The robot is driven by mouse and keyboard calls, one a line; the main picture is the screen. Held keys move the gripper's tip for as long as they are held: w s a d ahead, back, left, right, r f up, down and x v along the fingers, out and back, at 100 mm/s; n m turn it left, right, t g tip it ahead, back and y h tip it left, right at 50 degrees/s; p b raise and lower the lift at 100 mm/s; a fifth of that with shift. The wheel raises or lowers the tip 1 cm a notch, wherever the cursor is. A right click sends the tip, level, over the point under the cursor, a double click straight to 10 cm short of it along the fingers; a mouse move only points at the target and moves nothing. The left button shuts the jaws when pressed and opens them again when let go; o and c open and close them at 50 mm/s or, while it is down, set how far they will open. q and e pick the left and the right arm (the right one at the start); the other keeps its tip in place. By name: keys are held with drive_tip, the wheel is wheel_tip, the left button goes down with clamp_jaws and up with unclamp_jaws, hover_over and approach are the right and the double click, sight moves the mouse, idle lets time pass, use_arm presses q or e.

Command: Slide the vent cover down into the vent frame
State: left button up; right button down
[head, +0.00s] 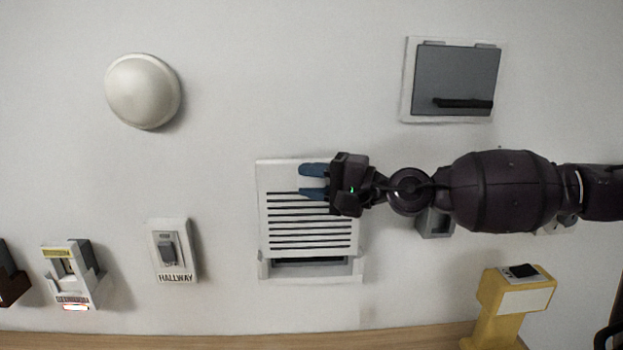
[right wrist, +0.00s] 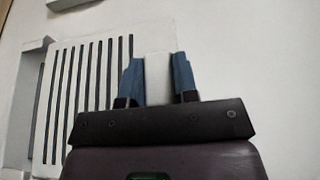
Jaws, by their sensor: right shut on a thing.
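The white slatted vent cover (head: 285,223) is upright against the wall in the head view, partly overlapping the white vent frame (head: 262,270). A dark opening of the frame shows below the cover's lower edge. My right gripper (head: 301,181) comes in from the right, with its blue fingers shut on the cover's raised light handle near the top. In the right wrist view the gripper (right wrist: 158,75) holds the white handle (right wrist: 158,78) between both fingers, with the slats of the cover (right wrist: 85,90) to the left. My left gripper is not in view.
A grey hatch (head: 455,78) with a black handle is at upper right. A round white dome (head: 143,91) is at upper left. A HALLWAY switch (head: 168,250) sits left of the vent. A yellow stand (head: 500,310) is at lower right, by the wooden ledge (head: 250,341).

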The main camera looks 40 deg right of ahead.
drive_tip(key=shift+f+b, duration=0.55)
drive_tip(key=shift+f, duration=0.45)
drive_tip(key=shift+f+b, duration=0.6)
drive_tip(key=shift+f, duration=0.65)
drive_tip(key=c, duration=0.8)
unclamp_jaws()
drive_tip(key=shift+s, duration=0.15)
drive_tip(key=shift+p+v, duration=0.35)
drive_tip(key=shift+v, duration=0.8)
drive_tip(key=b, duration=0.1)
approach(313, 204)
drive_tip(key=shift+s+a+r, duration=0.3)
drive_tip(key=shift+s, duration=0.25)
drive_tip(key=shift+s+a+r, duration=0.25)
drive_tip(key=shift+s+r, duration=0.1)
drive_tip(key=shift+s, duration=0.25)
drive_tip(key=shift+s+a+r, duration=0.3)
drive_tip(key=shift+s, duration=0.25)
